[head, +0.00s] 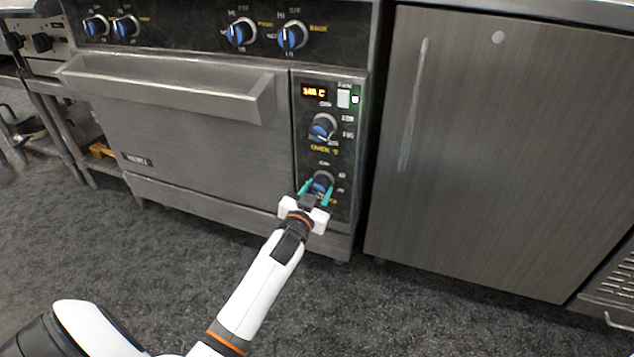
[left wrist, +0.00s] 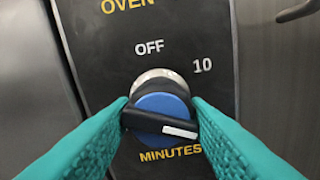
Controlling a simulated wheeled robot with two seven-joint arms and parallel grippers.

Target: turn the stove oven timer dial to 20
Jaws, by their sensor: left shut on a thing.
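The timer dial (head: 322,179) is the lower knob on the oven's right-hand control panel, marked MINUTES. In the left wrist view it is a blue knob (left wrist: 158,103) with a black bar across it. The white mark on the bar points right and slightly down, below the printed 10; OFF is above the knob. My left gripper (head: 318,188) reaches it from below in the head view. Its teal fingers (left wrist: 160,117) are shut on the dial, one at each side. The right finger covers part of the panel, and no 20 is readable. My right gripper is not in view.
The oven temperature knob (head: 322,127) sits just above, under a lit orange display (head: 314,91). The oven door handle (head: 180,90) juts out at the left. A steel cabinet (head: 490,150) stands to the right. The dark floor in front is clear.

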